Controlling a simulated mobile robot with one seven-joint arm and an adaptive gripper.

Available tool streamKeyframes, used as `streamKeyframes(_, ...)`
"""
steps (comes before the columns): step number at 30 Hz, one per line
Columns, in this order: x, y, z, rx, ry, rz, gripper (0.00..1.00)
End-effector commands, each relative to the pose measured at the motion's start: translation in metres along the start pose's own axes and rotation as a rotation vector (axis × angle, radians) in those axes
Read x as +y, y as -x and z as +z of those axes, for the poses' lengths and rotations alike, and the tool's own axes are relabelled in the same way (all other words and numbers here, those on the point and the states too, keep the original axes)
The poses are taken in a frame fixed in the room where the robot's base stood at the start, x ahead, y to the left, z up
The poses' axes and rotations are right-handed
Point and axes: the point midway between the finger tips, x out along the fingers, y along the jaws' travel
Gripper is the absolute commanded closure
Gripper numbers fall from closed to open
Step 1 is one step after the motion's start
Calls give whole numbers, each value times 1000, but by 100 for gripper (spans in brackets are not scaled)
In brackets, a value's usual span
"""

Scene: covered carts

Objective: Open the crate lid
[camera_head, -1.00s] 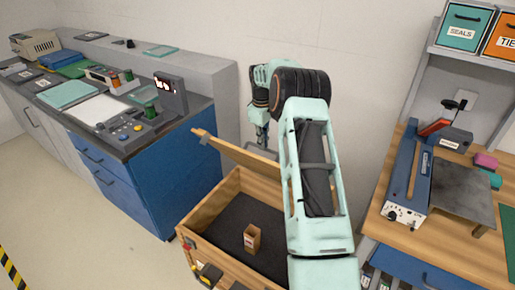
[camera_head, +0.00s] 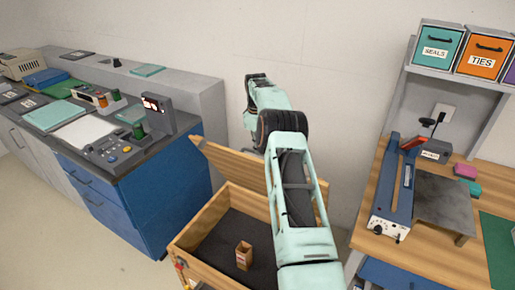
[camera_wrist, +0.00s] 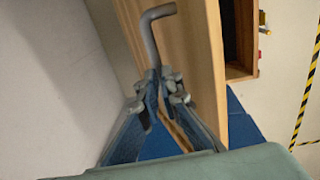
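The wooden crate (camera_head: 204,218) stands in the middle of the head view, with its dark-lined inside showing. Its lid (camera_head: 240,162) is raised and tilted up along the far side; my arm covers part of it. In the wrist view the lid's wooden panel (camera_wrist: 190,50) fills the middle, beside a bent grey metal handle (camera_wrist: 152,35). My gripper (camera_wrist: 165,84) has its fingertips together at the lower end of the handle bar and appears shut on it. The gripper is hidden behind the lid and arm in the head view.
A small brown box (camera_head: 244,256) stands inside the crate. A blue-fronted counter (camera_head: 165,185) with equipment is close on the left. A wooden workbench (camera_head: 440,255) with a blue sealing machine (camera_head: 394,190) is on the right. A bare wall (camera_head: 310,50) is behind.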

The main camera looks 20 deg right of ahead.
Motion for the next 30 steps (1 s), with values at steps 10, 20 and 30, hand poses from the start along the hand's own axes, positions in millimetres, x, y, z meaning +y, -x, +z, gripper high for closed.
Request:
streamKeyframes(10, -2, -22, 11, -23, -3, -11, 91)
streamKeyframes(20, -2, -20, 10, -22, -2, -12, 73)
streamKeyframes(30, -2, -11, 8, -20, 0, -11, 73)
